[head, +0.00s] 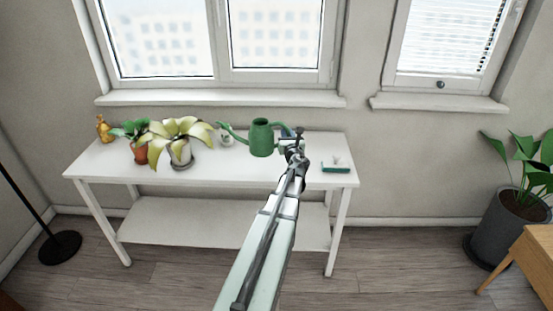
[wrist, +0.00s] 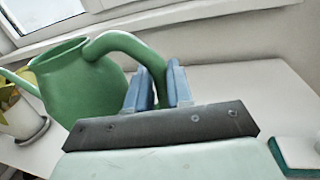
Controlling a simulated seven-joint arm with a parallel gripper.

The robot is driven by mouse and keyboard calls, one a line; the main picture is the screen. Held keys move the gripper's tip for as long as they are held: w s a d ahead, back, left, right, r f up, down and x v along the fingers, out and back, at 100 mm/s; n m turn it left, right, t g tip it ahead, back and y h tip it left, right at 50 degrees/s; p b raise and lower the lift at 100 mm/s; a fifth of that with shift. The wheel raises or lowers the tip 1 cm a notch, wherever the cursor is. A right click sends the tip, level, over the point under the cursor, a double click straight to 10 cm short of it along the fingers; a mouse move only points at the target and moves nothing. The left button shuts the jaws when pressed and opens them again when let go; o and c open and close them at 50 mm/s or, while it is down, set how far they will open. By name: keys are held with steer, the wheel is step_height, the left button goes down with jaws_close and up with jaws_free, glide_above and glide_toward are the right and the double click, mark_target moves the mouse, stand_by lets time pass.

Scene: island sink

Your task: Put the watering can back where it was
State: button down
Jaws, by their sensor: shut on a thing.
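The green watering can (head: 262,138) is over the white table, right of the potted plants, with its spout to the left and its handle to the right. In the wrist view the can (wrist: 78,88) fills the left side, and its curved handle runs between my blue fingers. My gripper (head: 292,133) is shut on the handle; it also shows in the wrist view (wrist: 158,88). The can looks about upright. I cannot tell whether its base touches the tabletop.
The white table (head: 100,168) bears a pale-leaved plant (head: 181,138), a plant in an orange pot (head: 140,153), a golden figure (head: 104,128) and a small white pot (head: 226,140). A green-and-white sponge (head: 336,167) lies at the right. The window wall stands behind.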

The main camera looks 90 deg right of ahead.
steer(key=shift+f, duration=4.1)
steer(key=c, duration=1)
jaws_free()
steer(key=shift+f, duration=0.1)
steer(key=shift+a, duration=0.15)
steer(key=a, duration=0.4)
steer(key=s+a, duration=0.1)
steer(key=a, duration=0.2)
steer(key=s+a, duration=0.1)
steer(key=a, duration=0.3)
steer(key=shift+s+a, duration=0.15)
steer(key=shift+a, duration=0.15)
